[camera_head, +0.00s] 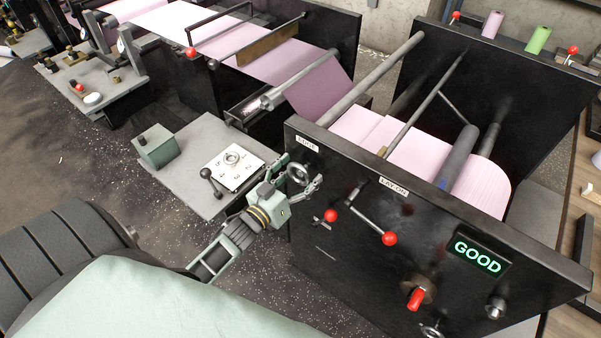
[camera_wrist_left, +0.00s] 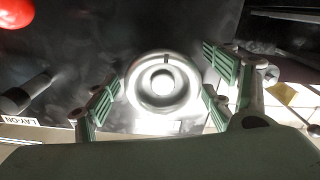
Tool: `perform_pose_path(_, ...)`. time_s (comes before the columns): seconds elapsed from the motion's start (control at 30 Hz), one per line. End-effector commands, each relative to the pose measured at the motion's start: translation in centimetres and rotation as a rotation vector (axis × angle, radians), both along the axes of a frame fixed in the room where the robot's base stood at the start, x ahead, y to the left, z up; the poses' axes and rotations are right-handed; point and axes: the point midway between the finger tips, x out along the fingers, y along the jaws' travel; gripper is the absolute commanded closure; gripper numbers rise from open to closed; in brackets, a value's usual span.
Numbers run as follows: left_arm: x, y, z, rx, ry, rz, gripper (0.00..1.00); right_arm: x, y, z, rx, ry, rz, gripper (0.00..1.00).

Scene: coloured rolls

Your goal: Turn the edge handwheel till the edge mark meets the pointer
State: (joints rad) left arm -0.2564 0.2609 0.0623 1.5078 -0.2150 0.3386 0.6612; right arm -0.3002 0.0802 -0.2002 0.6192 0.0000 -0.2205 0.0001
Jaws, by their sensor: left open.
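The edge handwheel (camera_head: 298,175) is a small silver wheel on the black side panel, just below the EDGE label (camera_head: 307,144). In the left wrist view the handwheel (camera_wrist_left: 163,84) faces me as a pale ring with a round hub and a short dark tick near its upper rim. My left gripper (camera_head: 301,171) is open, with one finger on each side of the wheel. Its green-padded fingers (camera_wrist_left: 163,80) flank the wheel in the left wrist view, with gaps visible. I cannot make out a pointer. My right gripper is not in view.
A red-knobbed LAY-ON lever (camera_head: 389,238) and a smaller red knob (camera_head: 330,215) are right of the wheel. A lit GOOD display (camera_head: 478,255) is further right. A grey table (camera_head: 190,180) with a black-knobbed lever (camera_head: 206,174) stands left. Pink web (camera_head: 270,70) runs behind.

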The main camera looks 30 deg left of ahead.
Motion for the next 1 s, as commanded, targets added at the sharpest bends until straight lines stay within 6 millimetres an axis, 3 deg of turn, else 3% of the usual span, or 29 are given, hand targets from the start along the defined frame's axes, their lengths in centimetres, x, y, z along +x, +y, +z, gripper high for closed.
perform_pose_path(0.23, 0.1, 0.0, 0.0, 0.000, 0.000, 0.000, 0.24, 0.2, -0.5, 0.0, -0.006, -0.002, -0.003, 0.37)
perform_pose_path(0.73, 0.1, -0.1, 0.0, -0.001, 0.000, -0.001, 0.68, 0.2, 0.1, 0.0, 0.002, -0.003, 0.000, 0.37)
perform_pose_path(1.0, 0.1, -0.1, 0.0, 0.026, -0.002, -0.001, 0.69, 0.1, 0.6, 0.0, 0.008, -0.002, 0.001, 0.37)
